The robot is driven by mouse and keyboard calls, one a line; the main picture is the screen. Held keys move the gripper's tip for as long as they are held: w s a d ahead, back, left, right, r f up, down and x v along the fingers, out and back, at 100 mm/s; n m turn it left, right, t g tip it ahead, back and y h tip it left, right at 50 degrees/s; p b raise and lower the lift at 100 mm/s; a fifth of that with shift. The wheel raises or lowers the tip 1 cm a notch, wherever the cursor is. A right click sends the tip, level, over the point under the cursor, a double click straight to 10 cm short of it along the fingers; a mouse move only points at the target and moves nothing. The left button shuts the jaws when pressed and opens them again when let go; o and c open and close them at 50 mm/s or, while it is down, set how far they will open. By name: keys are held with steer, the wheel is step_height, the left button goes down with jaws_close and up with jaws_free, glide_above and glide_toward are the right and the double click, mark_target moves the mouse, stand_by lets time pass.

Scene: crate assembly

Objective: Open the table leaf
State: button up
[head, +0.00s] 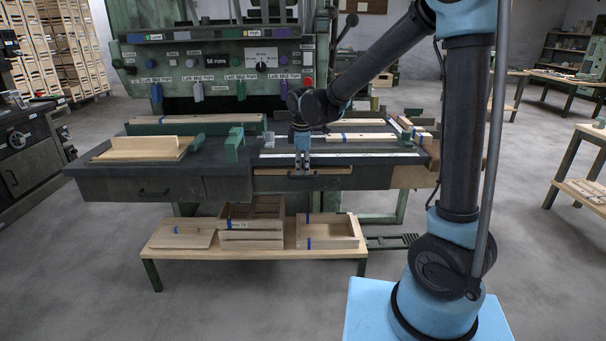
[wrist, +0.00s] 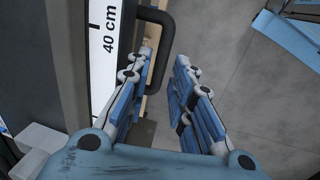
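The table leaf (head: 275,171) is a pale wooden strip set in the front of the dark workbench (head: 225,187), below its top. It has a black bar handle (head: 303,176). In the wrist view the handle (wrist: 167,45) stands out from the bench front. My gripper (head: 302,166) points down at the bench's front edge, just above the handle. In the wrist view my gripper (wrist: 164,60) is open, with a gap between its blue padded fingers. The handle's bar appears between the fingertips, and the left finger hides part of it. I cannot tell whether they touch.
A white ruler strip marked 40 cm (wrist: 105,35) runs along the bench edge. Green clamps (head: 234,145) and wooden boards (head: 360,137) lie on the bench. A low wooden bench (head: 270,254) with crate parts stands below. The floor in front is clear.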

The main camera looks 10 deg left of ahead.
mark_target(302, 176)
steer(key=shift+w+f, duration=0.15)
steer(key=shift+f, duration=0.65)
steer(key=shift+w+f, duration=0.15)
steer(key=shift+f, duration=0.6)
steer(key=shift+c, duration=0.2)
jaws_close()
steer(key=s+d, duration=0.2)
steer(key=s, duration=1)
steer(key=s+d, duration=0.3)
steer(key=s, duration=0.9)
steer(key=shift+s+d, duration=0.25)
steer(key=shift+d, duration=0.1)
steer(key=shift+o, duration=0.2)
jaws_free()
